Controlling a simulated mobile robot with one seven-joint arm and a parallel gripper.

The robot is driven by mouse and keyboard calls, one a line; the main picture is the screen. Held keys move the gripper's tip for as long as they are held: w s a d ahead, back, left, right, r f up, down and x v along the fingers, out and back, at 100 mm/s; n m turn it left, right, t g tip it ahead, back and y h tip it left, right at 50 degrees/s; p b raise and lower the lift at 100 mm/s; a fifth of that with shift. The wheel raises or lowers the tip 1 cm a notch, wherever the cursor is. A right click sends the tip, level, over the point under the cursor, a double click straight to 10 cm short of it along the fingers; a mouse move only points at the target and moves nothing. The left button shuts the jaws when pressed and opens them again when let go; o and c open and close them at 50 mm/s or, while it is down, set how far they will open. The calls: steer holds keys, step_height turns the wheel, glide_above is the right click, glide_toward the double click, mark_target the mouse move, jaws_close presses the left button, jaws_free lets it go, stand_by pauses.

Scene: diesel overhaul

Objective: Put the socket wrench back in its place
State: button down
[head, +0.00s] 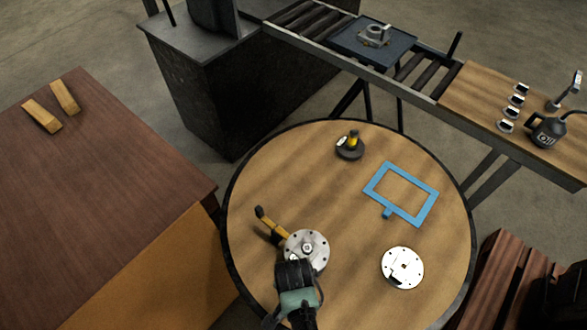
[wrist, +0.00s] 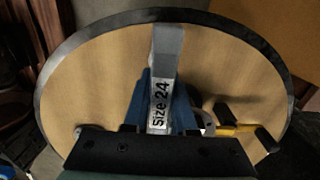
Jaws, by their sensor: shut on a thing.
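My gripper (wrist: 162,112) has its blue fingers shut on the socket wrench (wrist: 168,50), a grey metal bar labelled "Size 24". The wrench points up the picture in the wrist view, over the round table (wrist: 95,75). Its socket end cannot be made out. In the head view my arm reaches in from the bottom over the near part of the table (head: 345,300). There the fingers and the wrench are hidden or cannot be made out. No marked place for the wrench can be identified.
A brown bench (head: 100,180) stands left. A roller conveyor (head: 415,72) runs behind.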

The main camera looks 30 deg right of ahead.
steer(key=shift+f+b, duration=0.35)
steer(key=shift+f, duration=0.25)
steer(key=c, duration=0.7)
jaws_free()
steer(key=shift+o, duration=0.5)
steer(key=o, duration=0.5)
step_height(320, 180, up, 9)
steer(key=p, duration=0.9)
steer(key=shift+r, duration=0.1)
